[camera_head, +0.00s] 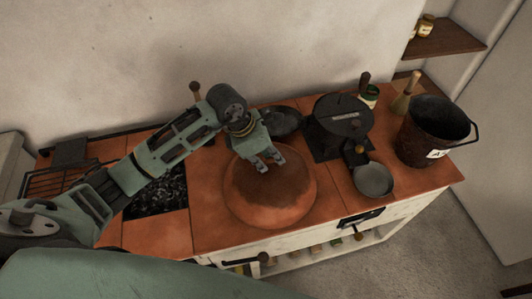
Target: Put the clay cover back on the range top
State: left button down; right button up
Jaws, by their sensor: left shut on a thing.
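The clay cover (272,205) is a reddish-brown dome with a darker top, near the middle of the terracotta-tiled range top (206,215). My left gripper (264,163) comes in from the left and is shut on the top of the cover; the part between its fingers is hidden. The cover looks upright. I cannot tell whether its rim rests on the tiles or hangs just above them. My right gripper is not in view.
An open bed of dark coals (160,195) lies left of the cover, with a wire grate (52,180) farther left.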

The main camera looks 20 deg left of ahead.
pick_arm(q)
jog(key=shift+r, duration=0.1)
jog(key=c, duration=2)
grip_release()
jog(key=shift+d, duration=0.1)
jog(key=shift+c, duration=0.2)
jog(key=shift+o, duration=1.2)
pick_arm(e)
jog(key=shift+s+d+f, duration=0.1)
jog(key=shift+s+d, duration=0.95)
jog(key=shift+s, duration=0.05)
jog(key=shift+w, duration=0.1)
